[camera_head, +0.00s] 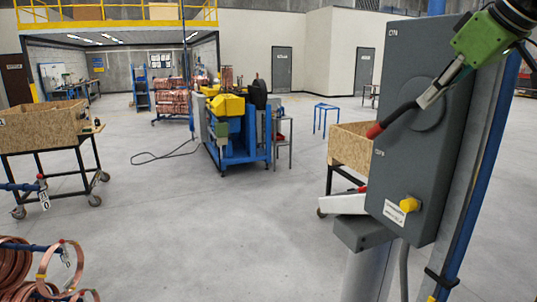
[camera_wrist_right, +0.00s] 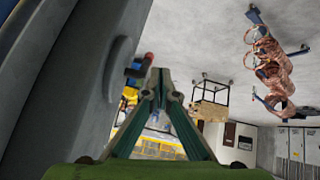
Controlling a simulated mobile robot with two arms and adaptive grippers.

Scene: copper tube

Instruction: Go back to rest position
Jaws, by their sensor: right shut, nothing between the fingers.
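My right gripper (camera_head: 428,100) comes in from the top right in the head view, with a green body and metal fingers. It is shut and empty, in front of the grey control box (camera_head: 420,185). Its fingertips are close to a black lever with a red end (camera_head: 375,131) on the box; I cannot tell whether they touch. The lever points left and down, its red end just above the lower label. In the right wrist view the closed fingertips (camera_wrist_right: 161,78) sit just below the lever's red end (camera_wrist_right: 149,57). My left gripper is not in view.
The box stands on a grey post (camera_head: 370,265). A wooden cart (camera_head: 350,148) is behind it. A blue machine with yellow parts (camera_head: 230,125) stands mid-room. Another wooden cart (camera_head: 40,128) and copper coils (camera_head: 15,265) are at left. The middle floor is clear.

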